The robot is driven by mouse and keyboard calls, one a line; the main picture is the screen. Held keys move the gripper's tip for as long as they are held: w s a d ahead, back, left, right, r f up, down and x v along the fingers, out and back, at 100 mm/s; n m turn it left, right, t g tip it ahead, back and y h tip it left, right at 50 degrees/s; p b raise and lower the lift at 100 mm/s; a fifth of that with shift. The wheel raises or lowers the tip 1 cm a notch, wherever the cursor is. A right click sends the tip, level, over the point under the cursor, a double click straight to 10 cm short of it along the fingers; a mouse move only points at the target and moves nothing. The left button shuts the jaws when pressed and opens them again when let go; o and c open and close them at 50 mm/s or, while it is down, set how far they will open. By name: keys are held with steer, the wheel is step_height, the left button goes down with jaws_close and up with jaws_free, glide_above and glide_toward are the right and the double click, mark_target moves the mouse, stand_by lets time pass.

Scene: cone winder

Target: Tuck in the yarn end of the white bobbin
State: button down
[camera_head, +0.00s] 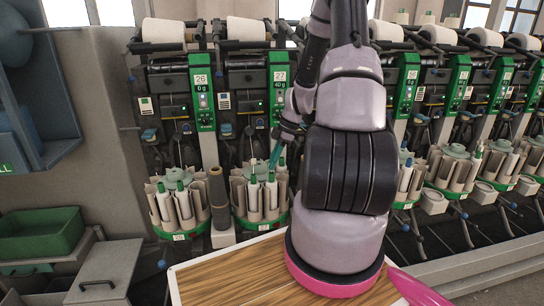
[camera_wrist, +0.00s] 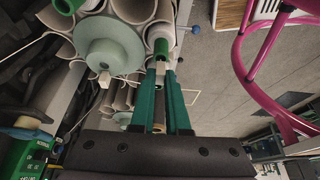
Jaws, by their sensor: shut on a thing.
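White bobbins (camera_head: 271,192) also stand in the magazine under unit 27 in the head view; I cannot tell which one matches. My gripper (camera_wrist: 162,68) has long green fingers that close together at the tips, right by the bobbin's near end. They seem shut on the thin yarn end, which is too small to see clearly. In the head view my gripper (camera_head: 275,157) is above that magazine, partly behind my arm.
A grey-green disc (camera_wrist: 111,54) sits at the magazine's centre, close left of my fingers. A wooden tabletop (camera_head: 235,275) is in front. Pink tubing (camera_wrist: 250,60) is at the wrist view's right.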

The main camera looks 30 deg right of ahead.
steer(key=shift+f, duration=0.55)
stand_by(1.4)
steer(key=shift+c, duration=1.8)
jaws_free()
steer(key=shift+r, duration=3.5)
